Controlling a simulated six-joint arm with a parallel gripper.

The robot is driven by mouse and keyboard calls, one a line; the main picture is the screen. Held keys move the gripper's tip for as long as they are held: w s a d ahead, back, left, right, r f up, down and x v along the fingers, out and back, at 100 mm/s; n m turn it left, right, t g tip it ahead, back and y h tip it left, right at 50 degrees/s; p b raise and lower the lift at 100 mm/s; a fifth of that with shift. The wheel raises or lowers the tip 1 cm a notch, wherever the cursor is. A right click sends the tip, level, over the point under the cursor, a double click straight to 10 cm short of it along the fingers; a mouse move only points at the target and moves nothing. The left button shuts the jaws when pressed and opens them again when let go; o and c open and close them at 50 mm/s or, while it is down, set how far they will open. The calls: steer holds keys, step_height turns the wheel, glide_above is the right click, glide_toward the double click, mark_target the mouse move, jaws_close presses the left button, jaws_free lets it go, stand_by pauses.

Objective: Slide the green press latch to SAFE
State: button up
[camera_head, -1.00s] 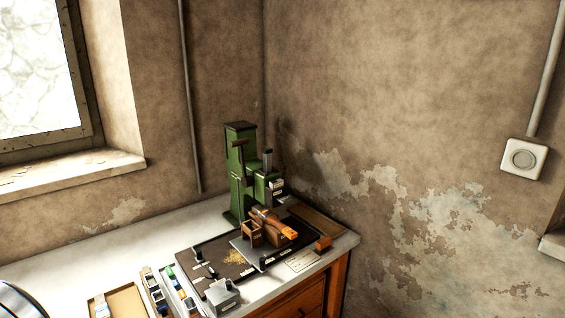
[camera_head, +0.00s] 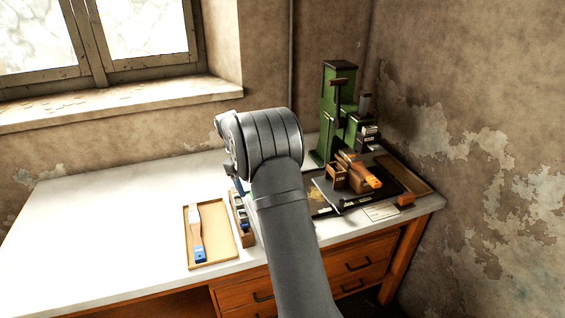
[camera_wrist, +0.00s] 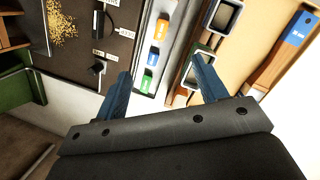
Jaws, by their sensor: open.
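The green press (camera_head: 338,115) stands upright at the back right of the bench in the head view, with a dark top and a lever on its front. I cannot make out its latch or a SAFE mark. A green part (camera_wrist: 18,92) at the left edge of the wrist view may belong to the press. My gripper (camera_wrist: 162,66) is open and empty in the wrist view, its two blue fingers apart above the bench. In the head view my grey arm crosses the middle and my gripper does not show.
A dark board (camera_wrist: 75,42) carries yellow grains and small black fittings with labels. Beside it are a narrow tray (camera_wrist: 142,78) with coloured pieces and a tan tray (camera_head: 190,250) with a brush (camera_head: 197,235). An orange-handled tool (camera_head: 366,174) lies before the press. The bench's left is clear.

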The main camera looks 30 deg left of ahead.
steer(key=w+d+m+y, duration=0.1)
steer(key=w+m, duration=0.1)
steer(key=w, duration=0.3)
steer(key=w+d+m+t+y, duration=0.1)
steer(key=w+m+y, duration=0.1)
steer(key=w, duration=0.4)
steer(key=w+d+f+m+y, duration=0.1)
steer(key=w+m, duration=0.1)
steer(key=w, duration=0.3)
steer(key=shift+w+d+f+t+y, duration=0.1)
steer(key=shift+w+d+t+y, duration=0.05)
steer(key=shift+d+t+y, duration=0.2)
steer(key=shift+w+f, duration=0.2)
steer(key=shift+f, duration=0.15)
step_height(320, 180, down, 9)
